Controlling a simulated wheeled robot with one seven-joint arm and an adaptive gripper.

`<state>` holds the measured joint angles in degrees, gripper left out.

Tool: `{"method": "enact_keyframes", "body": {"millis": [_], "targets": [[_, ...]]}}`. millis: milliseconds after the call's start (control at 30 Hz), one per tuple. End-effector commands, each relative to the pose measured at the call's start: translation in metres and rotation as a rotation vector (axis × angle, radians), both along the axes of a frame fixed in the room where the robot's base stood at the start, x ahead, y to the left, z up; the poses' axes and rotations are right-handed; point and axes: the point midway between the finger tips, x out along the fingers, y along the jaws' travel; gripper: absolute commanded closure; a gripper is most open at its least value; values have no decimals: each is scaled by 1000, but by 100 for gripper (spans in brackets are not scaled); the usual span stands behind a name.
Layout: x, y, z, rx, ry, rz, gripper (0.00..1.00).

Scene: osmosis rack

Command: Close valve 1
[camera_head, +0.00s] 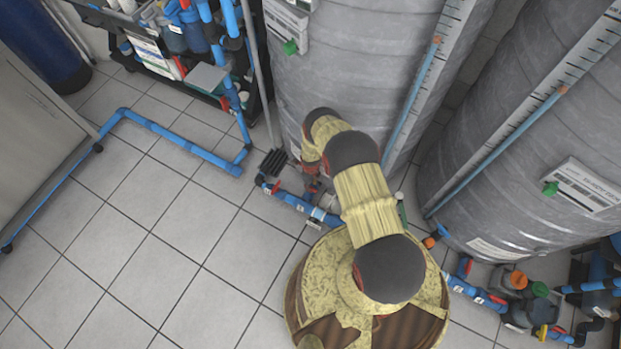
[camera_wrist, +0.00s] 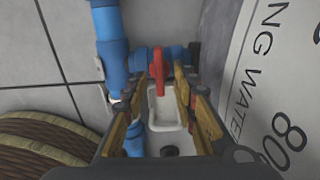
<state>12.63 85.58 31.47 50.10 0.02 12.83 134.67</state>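A red valve handle (camera_wrist: 158,68) sits on a blue pipe fitting (camera_wrist: 142,60) in the wrist view. The handle's lever points down the picture, toward me. My gripper (camera_wrist: 160,88) is open, with one finger on each side of the lever and a visible gap to both. No contact with the lever shows. In the head view, red valve parts (camera_head: 313,170) show on the low blue pipe beside the left tank, partly hidden by my arm. My fingers cannot be made out there. No valve number is readable.
A grey tank (camera_head: 340,70) stands close behind the valve, and a second tank (camera_head: 520,130) stands at right. Its lettered wall (camera_wrist: 275,75) fills the wrist view's right. Tiled floor (camera_head: 150,230) is free at left.

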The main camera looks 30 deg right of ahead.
Motion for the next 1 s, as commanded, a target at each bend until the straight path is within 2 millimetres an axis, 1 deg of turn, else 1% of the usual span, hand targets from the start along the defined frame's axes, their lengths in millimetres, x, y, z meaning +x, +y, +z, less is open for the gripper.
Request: {"method": "enact_keyframes", "body": {"millis": [33,100,500,700,1000], "targets": [[1,0,9,0,-1,0,72],[1,0,19,0,-1,0,72],[0,0,77,0,0,0,72],[0,0,91,0,0,0,72],[0,0,95,0,1,0,72]]}}
